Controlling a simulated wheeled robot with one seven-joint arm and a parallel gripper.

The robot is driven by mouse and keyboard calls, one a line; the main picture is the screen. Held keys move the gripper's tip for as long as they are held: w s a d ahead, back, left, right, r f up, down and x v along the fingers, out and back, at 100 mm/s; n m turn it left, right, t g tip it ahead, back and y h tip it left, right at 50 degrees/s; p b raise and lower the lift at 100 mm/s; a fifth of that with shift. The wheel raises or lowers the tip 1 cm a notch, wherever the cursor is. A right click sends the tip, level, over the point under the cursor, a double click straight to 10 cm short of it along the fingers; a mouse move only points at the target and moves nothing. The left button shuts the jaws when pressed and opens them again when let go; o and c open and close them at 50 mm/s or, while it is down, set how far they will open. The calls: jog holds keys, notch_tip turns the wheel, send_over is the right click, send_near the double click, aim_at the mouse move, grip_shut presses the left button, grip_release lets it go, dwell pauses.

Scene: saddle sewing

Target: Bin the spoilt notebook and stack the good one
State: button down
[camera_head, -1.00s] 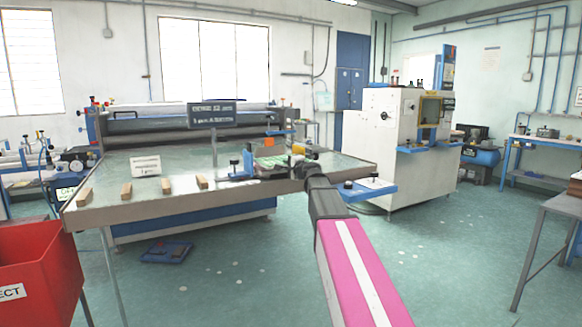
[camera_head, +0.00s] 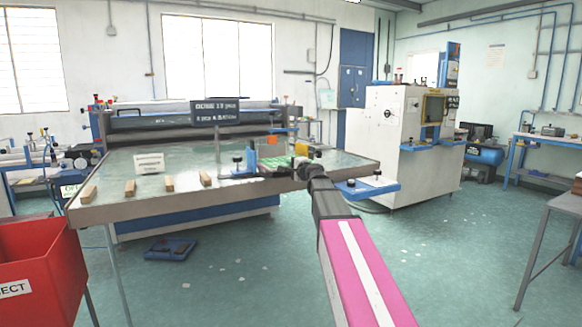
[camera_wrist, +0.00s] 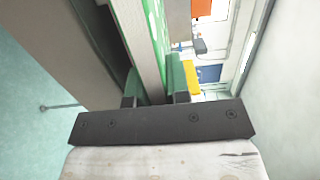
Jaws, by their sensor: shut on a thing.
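In the wrist view my gripper (camera_wrist: 155,98) is shut on a thin notebook (camera_wrist: 140,40) with pale page edges and a green-and-white cover. The notebook stands on edge between the fingers and runs out of the top of the picture. In the head view my gripper (camera_head: 302,168) is at the right part of the worktable (camera_head: 230,190), near its front edge. A green-and-white patch shows just left of it, partly hidden by small fittings. A red bin (camera_head: 40,268) with a label ending in "ECT" stands at the lower left. I cannot make out a second notebook.
Several wooden blocks (camera_head: 129,188) and a white card (camera_head: 149,164) lie or stand on the table's left half. A dark sign (camera_head: 215,111) stands behind. A cream machine (camera_head: 405,145) is to the right. A blue tray (camera_head: 170,249) lies on the floor.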

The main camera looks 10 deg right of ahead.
jog(key=shift+f, duration=0.2)
jog(key=c, duration=1)
grip_release()
jog(key=shift+f, duration=0.15)
jog(key=shift+s, duration=0.15)
jog(key=v, duration=0.9)
jog(key=shift+s+a, duration=0.2)
jog(key=shift+s, duration=0.3)
dwell(0.4)
jog(key=shift+f, duration=0.1)
